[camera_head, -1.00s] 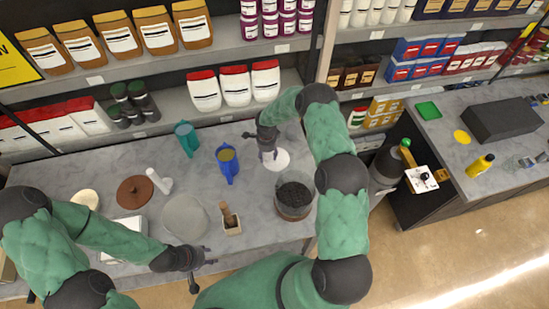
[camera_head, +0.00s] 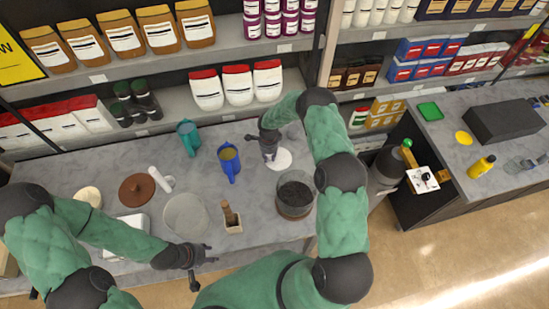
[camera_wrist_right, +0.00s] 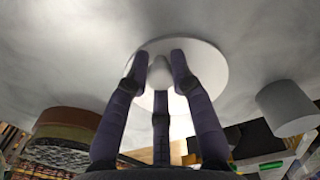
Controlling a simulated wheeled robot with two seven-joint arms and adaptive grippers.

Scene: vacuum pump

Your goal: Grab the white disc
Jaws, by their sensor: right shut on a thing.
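The white disc (camera_head: 284,160) lies on the grey counter, partly hidden under my right gripper (camera_head: 271,156). The right wrist view shows it as a round white plate (camera_wrist_right: 214,68) with a small rounded knob (camera_wrist_right: 160,73) at its middle. My right gripper (camera_wrist_right: 160,88) has its three fingers closed around this knob. In this view I cannot tell whether the disc is touching the counter. My left gripper (camera_head: 203,270) is at the counter's front edge, away from the disc, with its fingers spread and empty.
A glass vessel with dark contents (camera_head: 295,196) stands just in front of the disc. A blue jug (camera_head: 229,162) and a teal jug (camera_head: 188,137) stand to its left. A grey round plate (camera_head: 186,214) and a brown lid (camera_head: 136,190) lie further left. Stocked shelves stand behind.

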